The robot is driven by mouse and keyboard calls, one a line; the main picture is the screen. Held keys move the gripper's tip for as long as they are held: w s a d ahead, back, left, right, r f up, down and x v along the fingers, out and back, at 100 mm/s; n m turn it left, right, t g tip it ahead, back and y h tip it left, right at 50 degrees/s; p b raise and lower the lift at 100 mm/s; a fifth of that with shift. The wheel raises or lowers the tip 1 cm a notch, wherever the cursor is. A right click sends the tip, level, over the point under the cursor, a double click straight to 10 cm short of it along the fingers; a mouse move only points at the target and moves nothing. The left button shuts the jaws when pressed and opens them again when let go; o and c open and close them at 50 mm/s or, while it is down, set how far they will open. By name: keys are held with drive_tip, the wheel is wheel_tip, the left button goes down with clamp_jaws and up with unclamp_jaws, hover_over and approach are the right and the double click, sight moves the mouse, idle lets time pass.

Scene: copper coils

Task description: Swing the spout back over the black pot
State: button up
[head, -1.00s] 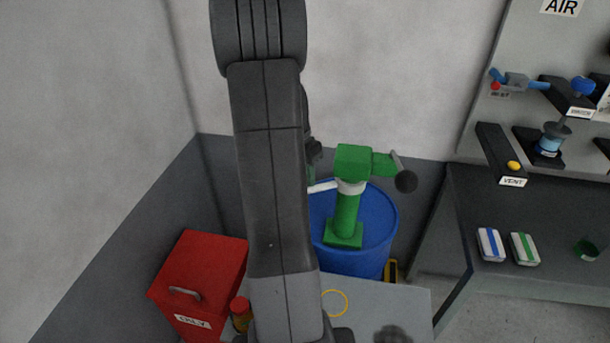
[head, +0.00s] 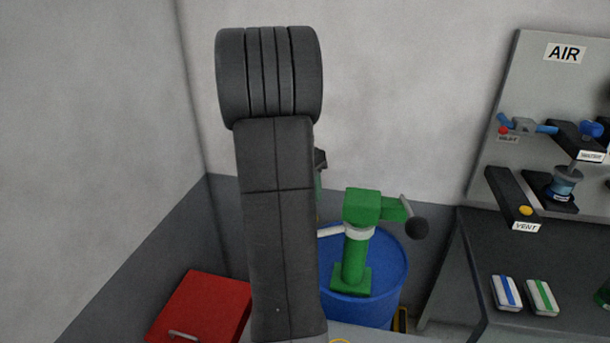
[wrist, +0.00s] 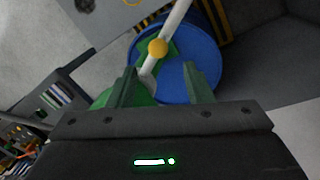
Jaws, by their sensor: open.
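The spout is a white tube (head: 331,231) on the green pump (head: 357,240), which stands on the blue drum (head: 392,265). In the head view it runs left from the pump and passes behind my arm. In the wrist view the spout (wrist: 176,22) runs diagonally, with a yellow-orange knob (wrist: 158,47) on it. My gripper (wrist: 161,78) is open, its two green fingers apart on either side of the spout's line, just short of the knob in the picture. Nothing shows clamped between them. I cannot make out a black pot in either current view.
A red bin (head: 203,305) stands at lower left. A bench (head: 520,260) with a grey panel (head: 540,85) of valves is on the right. The pump's crank with a black ball (head: 416,228) sticks out right. Walls close the corner behind the drum.

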drive_tip(key=r, duration=0.4)
drive_tip(key=shift+w+a+r, duration=0.3)
drive_tip(key=shift+r, duration=0.1)
drive_tip(key=f, duration=0.4)
drive_tip(key=s+d+f, duration=0.1)
drive_tip(key=f, duration=0.4)
drive_tip(key=d+f+p, duration=0.1)
drive_tip(key=f, duration=0.3)
drive_tip(key=shift+s+f, duration=0.2)
drive_tip(key=shift+s, duration=0.2)
drive_tip(key=shift+s+f, duration=0.1)
drive_tip(key=shift+s, duration=0.1)
drive_tip(key=shift+w, duration=0.1)
